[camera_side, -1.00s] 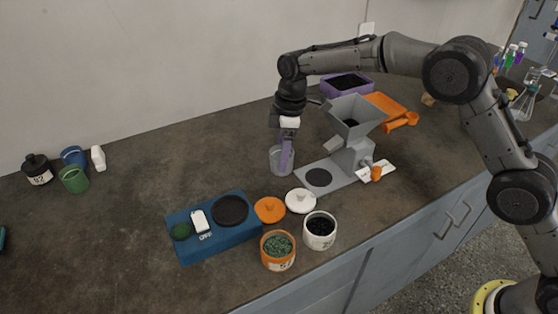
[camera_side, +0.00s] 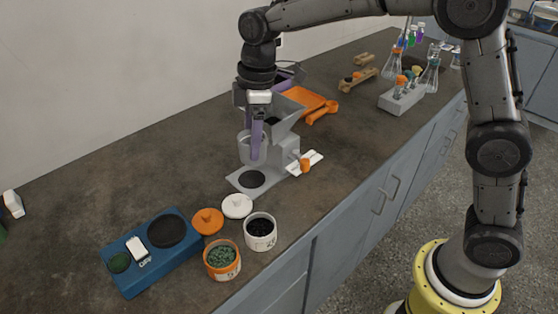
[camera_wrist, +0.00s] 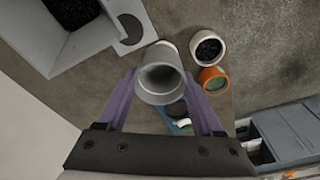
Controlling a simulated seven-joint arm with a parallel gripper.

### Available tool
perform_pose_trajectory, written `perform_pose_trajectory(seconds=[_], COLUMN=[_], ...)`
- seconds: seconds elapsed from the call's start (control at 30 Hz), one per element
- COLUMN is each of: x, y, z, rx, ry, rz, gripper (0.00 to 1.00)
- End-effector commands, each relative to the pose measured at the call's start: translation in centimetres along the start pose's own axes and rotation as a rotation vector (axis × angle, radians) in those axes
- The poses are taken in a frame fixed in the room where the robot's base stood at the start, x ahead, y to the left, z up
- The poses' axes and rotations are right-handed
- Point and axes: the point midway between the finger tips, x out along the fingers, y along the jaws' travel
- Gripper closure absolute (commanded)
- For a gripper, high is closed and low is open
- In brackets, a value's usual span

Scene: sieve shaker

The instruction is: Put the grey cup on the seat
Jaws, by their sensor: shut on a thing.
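The grey cup (camera_side: 246,150) is held upright between the purple fingers of my gripper (camera_side: 257,135). In the wrist view the cup (camera_wrist: 160,85) shows its open, empty-looking mouth between the two fingers of my gripper (camera_wrist: 160,95). In the side view the cup appears raised above a round black disc (camera_side: 251,180) on the base plate of the grey hopper machine (camera_side: 291,145); this disc looks like the seat. The disc also shows in the wrist view (camera_wrist: 129,28), beside the cup, and nothing stands on it.
A blue scale (camera_side: 185,258) with a black pan stands at the front left. An orange jar (camera_side: 222,272), a white jar (camera_side: 260,241), an orange lid (camera_side: 208,222) and a white lid (camera_side: 237,206) lie near the plate. The hopper rises close to my gripper.

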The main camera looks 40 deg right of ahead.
Motion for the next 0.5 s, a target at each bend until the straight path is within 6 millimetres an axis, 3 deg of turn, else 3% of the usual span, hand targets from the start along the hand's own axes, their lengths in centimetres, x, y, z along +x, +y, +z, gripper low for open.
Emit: perform_pose_trajectory(seconds=[0.2, 0.5], x=[-2.7, -5.3], y=[4.0, 7.0], z=[-1.3, -1.6], rx=[0.25, 0.468], ry=[0.003, 0.002], rz=[0.033, 0.058], gripper=[0.89, 0.89])
